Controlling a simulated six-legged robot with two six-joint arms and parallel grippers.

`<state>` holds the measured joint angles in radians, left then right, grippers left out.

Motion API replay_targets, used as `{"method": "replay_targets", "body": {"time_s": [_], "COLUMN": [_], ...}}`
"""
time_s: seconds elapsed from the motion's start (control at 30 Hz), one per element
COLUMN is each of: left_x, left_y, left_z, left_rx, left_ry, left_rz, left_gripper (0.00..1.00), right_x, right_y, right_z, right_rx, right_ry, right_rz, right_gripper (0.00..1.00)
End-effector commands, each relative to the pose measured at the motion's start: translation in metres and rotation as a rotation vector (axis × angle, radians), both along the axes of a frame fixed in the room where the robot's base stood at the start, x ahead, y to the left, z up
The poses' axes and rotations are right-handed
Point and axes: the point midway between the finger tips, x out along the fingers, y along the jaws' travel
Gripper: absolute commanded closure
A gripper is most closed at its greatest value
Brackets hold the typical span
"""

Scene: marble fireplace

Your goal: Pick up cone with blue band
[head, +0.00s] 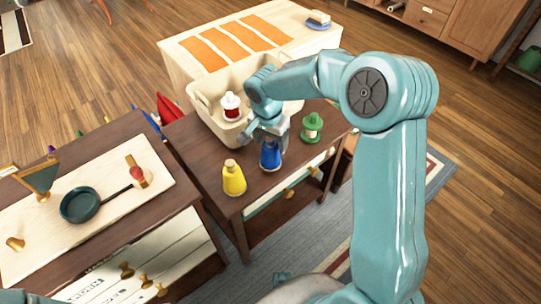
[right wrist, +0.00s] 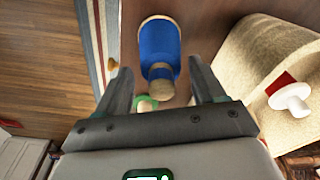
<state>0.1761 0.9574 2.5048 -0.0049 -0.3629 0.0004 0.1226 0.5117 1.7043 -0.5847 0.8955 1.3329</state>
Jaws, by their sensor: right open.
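The blue cone (head: 271,156), with a light wooden top, stands on the dark brown table, partly covered by my right gripper (head: 268,134). In the right wrist view the blue cone (right wrist: 160,48) lies ahead, its narrow wooden end between the open fingers of my right gripper (right wrist: 160,72). I cannot tell whether the fingers touch it. A yellow cone (head: 233,178) stands to its left and a green one (head: 312,126) to its right. My left gripper is not in view.
A cream bin (head: 209,111) behind the gripper holds a red and white piece (head: 231,106). A wooden board (head: 150,185) with a dark pan (head: 80,205) lies on the left table. The blue cone's table has free room at its front right.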

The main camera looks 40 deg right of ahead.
Motion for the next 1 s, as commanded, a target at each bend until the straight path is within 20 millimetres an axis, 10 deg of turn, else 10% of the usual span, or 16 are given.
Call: {"method": "replay_targets", "body": {"time_s": [0.37,0.6,1.0], "left_x": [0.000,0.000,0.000], "left_y": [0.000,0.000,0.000], "left_z": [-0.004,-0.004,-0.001], "left_rx": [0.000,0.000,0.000], "left_ry": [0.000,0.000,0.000], "left_rz": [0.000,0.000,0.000], "left_gripper": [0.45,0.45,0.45], "right_x": [0.001,0.001,0.002], "right_y": [-0.002,-0.002,-0.002], "right_z": [-0.019,-0.019,-0.008], "right_rx": [0.000,0.000,0.000], "right_ry": [0.000,0.000,-0.004], "right_rz": [0.001,0.001,0.000], "right_gripper": [0.31,0.95,0.95]}}
